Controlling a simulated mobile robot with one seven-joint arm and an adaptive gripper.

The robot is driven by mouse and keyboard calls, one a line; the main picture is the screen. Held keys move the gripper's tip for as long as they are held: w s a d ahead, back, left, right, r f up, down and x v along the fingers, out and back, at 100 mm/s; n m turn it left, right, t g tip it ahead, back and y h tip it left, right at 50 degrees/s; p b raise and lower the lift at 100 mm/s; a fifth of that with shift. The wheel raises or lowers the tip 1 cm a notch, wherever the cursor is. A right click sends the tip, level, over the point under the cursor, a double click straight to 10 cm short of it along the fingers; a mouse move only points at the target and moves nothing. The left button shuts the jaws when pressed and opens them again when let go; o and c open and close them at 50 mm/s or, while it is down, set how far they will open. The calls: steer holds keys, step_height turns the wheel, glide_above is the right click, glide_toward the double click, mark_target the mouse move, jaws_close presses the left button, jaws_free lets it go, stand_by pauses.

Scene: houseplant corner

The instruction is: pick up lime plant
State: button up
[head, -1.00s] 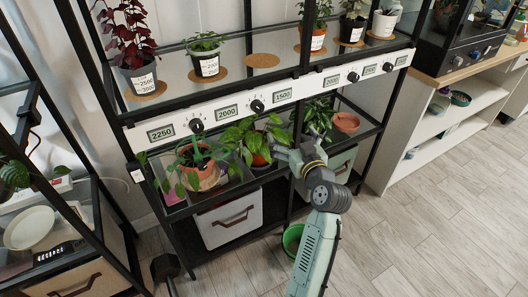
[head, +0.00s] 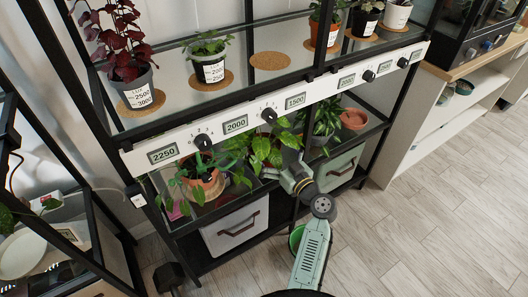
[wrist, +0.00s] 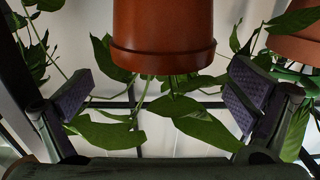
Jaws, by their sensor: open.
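The plant in front of my gripper has bright green leaves (head: 265,148) and stands on the lower shelf, in the middle; I take it as the lime plant. In the head view its pot is mostly hidden by leaves and my gripper (head: 283,174). In the wrist view, which looks upside down, its terracotta pot (wrist: 163,40) is at top centre, with the rim and leaves below. My gripper (wrist: 170,105) is open, with one finger to each side of the view and the pot between and beyond them. Neither finger visibly touches the pot.
Left of it on the lower shelf (head: 150,180) stands another plant in a terracotta pot (head: 208,182). To the right are a leafy plant (head: 325,122) and an empty terracotta pot (head: 354,119). The panel (head: 190,140) with knobs runs above. A green bucket (head: 297,238) stands on the floor.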

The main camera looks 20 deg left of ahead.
mark_target(256, 135)
steer(key=x, duration=0.2)
steer(key=p+x, duration=0.1)
steer(key=x, duration=0.1)
steer(key=p+x, duration=0.1)
steer(key=shift+w+a+f, duration=0.1)
steer(key=shift+a+f, duration=0.3)
steer(key=c, duration=1.2)
